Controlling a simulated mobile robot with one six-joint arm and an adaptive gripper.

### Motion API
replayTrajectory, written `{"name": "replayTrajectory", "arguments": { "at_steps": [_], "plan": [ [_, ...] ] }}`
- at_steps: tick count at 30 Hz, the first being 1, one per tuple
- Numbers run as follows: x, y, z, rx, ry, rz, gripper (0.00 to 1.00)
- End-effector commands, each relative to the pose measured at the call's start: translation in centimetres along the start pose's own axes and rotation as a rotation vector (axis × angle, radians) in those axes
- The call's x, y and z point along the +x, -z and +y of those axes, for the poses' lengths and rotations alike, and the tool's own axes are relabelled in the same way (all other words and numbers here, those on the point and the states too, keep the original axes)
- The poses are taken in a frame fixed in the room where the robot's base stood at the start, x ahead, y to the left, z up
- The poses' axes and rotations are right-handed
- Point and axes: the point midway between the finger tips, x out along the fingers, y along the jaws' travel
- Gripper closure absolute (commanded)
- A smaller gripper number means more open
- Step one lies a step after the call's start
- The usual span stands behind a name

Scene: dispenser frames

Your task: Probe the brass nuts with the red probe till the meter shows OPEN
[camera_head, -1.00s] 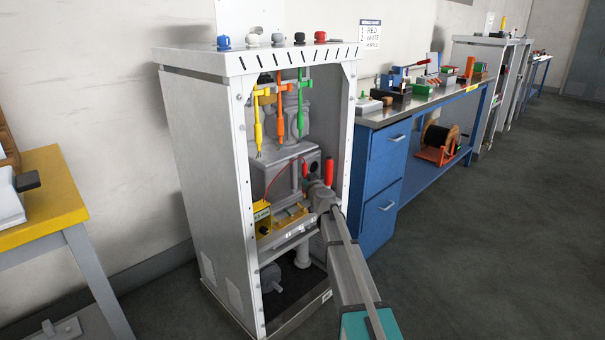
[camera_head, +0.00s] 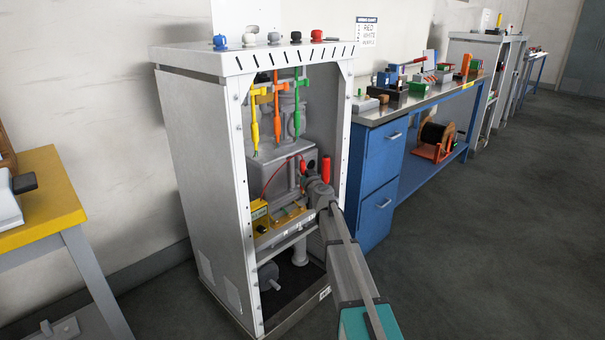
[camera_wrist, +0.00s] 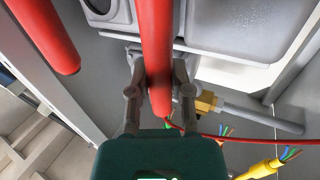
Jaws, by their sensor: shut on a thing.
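My gripper (camera_wrist: 159,82) is shut on the red probe (camera_wrist: 157,45), with one finger on each side of its shaft in the wrist view. In the head view my gripper (camera_head: 311,181) is inside the open cabinet, and the red probe (camera_head: 303,166) shows just above it. A thin red lead (camera_head: 276,178) runs from the probe down left to the yellow meter (camera_head: 258,214). The meter's reading is too small to read. A brass-coloured fitting (camera_wrist: 207,102) sits right of the fingers in the wrist view. I cannot make out separate brass nuts or the probe's tip contact.
A second red cylinder (camera_head: 326,171) stands just right of my gripper, near the cabinet's right post. Yellow (camera_head: 254,122), orange (camera_head: 277,117) and green (camera_head: 297,112) tools hang above. The cabinet (camera_head: 197,150) walls surround the work. A blue bench (camera_head: 375,165) stands to the right.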

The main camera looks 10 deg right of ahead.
Motion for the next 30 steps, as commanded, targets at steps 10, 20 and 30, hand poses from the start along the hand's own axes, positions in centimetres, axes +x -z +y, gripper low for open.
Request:
{"name": "replayTrajectory", "arguments": {
  "at_steps": [10, 20, 30],
  "plan": [
    [0.0, -2.2, -0.1, 0.000, 0.001, 0.000, 1.00],
    [0.0, -4.4, -0.1, 0.000, 0.001, 0.000, 1.00],
    [0.0, -5.3, -0.1, 0.000, 0.001, 0.000, 1.00]
  ]
}}
